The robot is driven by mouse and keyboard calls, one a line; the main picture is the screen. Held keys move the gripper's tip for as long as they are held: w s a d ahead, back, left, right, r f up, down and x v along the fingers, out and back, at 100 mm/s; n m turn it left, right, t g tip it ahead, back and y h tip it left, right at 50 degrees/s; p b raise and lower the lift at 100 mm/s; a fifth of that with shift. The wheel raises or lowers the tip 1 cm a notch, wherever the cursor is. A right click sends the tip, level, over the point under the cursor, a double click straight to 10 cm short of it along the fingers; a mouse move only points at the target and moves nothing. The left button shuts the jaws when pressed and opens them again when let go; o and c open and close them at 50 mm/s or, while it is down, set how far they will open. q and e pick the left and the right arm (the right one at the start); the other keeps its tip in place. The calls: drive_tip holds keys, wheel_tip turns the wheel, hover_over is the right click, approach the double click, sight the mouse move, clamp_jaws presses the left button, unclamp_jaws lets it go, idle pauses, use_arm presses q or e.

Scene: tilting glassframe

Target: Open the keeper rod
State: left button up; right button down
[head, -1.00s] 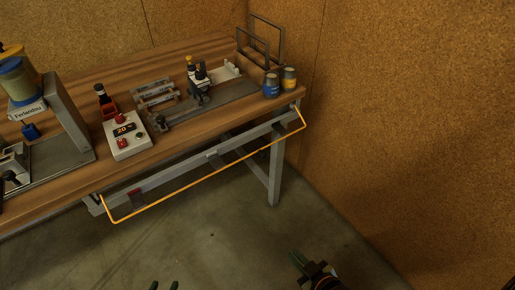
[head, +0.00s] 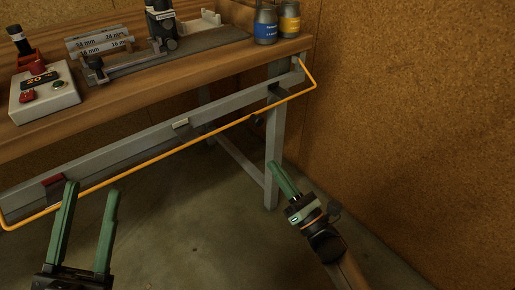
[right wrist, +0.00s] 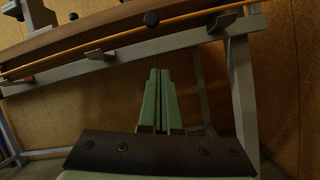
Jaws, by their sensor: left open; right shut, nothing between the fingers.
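The keeper rod (head: 151,160) is a thin orange bar along the bench's front edge, with bent ends at the left and right. It also shows in the right wrist view (right wrist: 155,50), running across above my fingers. My left gripper (head: 91,190) has two green fingers spread apart, empty, just below the rod's left part in the head view. My right gripper (head: 271,164) is shut and empty, below the rod near its right end and close to the bench leg. It also shows in the right wrist view (right wrist: 160,72), fingers together. Neither gripper visibly touches the rod.
A grey rail (head: 140,146) with a red piece (head: 53,179) runs under the wooden bench top (head: 205,68). A control box (head: 43,95), a blue jar (head: 265,24) and a yellow jar (head: 289,20) stand on top. A bench leg (head: 273,150) and the cork wall (head: 420,100) are at right.

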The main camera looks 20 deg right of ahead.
use_arm(q)
drive_tip(key=shift+s+d+f+m+h+b, duration=0.15)
drive_tip(key=shift+s+m+h+b, duration=0.15)
drive_tip(key=shift+m+h+b, duration=0.2)
drive_tip(key=shift+s+d+f+m+h+b, duration=0.1)
drive_tip(key=shift+s+m+h+b, duration=0.15)
drive_tip(key=shift+m+h+b, duration=0.25)
use_arm(e)
drive_tip(key=w+a+r+n+y, duration=0.1)
drive_tip(key=w+a+r+n, duration=0.1)
drive_tip(key=w+r, duration=0.4)
drive_tip(key=shift+w+a+r+n, duration=0.2)
drive_tip(key=shift+w+r+n, duration=0.15)
drive_tip(key=shift+n, duration=0.45)
